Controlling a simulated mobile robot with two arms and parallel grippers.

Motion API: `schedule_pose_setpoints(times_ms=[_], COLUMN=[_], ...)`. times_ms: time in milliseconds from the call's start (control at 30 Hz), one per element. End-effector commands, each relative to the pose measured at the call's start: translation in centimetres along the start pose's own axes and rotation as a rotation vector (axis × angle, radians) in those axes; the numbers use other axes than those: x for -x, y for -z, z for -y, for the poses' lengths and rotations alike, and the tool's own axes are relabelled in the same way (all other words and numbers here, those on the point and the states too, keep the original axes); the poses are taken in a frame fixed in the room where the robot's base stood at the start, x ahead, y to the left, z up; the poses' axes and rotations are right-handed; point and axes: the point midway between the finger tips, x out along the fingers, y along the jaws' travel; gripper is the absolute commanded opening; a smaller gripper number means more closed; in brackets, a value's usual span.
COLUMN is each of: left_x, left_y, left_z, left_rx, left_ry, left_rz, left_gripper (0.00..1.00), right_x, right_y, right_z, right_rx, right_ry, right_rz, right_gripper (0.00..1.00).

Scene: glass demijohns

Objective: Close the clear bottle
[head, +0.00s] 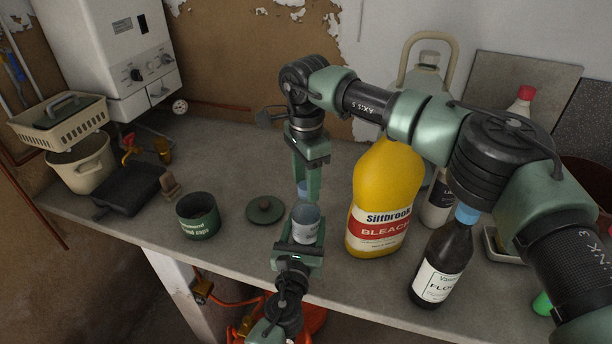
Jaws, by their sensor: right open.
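A small clear bottle (306,229) with a pale label stands upright near the front edge of the worktop. My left gripper (300,238) comes up from below and appears shut around its body. My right gripper (305,186) points down right above the bottle, its fingers apart. A small blue piece (302,189), which looks like a cap, shows between or just behind these fingertips. I cannot tell whether it touches the bottle's neck, which the fingers partly hide.
A yellow bleach jug (385,197) stands close on the right, with a dark blue-capped bottle (443,262) beyond. A green pot (198,216) and a round green lid (265,209) are on the left. The grey worktop (235,165) is clear behind the lid.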

Motion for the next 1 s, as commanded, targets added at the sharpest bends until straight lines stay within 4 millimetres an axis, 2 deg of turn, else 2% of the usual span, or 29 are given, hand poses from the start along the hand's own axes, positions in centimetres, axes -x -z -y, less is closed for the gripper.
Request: schedule_pose_setpoints(times_ms=[100, 133, 200, 300, 467, 567, 1000], left_x=[0.02, 0.02, 0.02, 0.02, 0.02, 0.02, 0.02], left_y=[0.08, 0.08, 0.08, 0.08, 0.08, 0.08, 0.08], left_z=[-0.01, -0.01, -0.01, -0.01, -0.01, -0.01, -0.02], left_rx=[0.000, 0.000, 0.000, 0.000, 0.001, 0.001, 0.001], left_ry=[0.000, 0.000, 0.000, 0.000, 0.000, 0.000, 0.000], left_rz=[-0.001, -0.001, -0.001, -0.001, -0.001, -0.001, -0.001], left_gripper=[0.00, 0.00, 0.00, 0.00, 0.00, 0.00, 0.00], right_x=[0.00, 0.00, 0.00, 0.01, 0.02, 0.01, -0.05], right_y=[0.02, 0.02, 0.02, 0.02, 0.02, 0.01, -0.01], right_z=[0.00, 0.00, 0.00, 0.00, 0.00, 0.00, -0.01], right_rx=[0.000, 0.000, 0.000, 0.000, -0.021, -0.123, -1.031], right_ry=[0.000, 0.000, 0.000, 0.000, 0.000, 0.000, 0.000], right_rz=[0.000, 0.000, 0.000, 0.000, 0.000, 0.000, 0.000], right_gripper=[0.49, 0.43, 0.24, 0.00, 0.00, 0.00, 0.00])
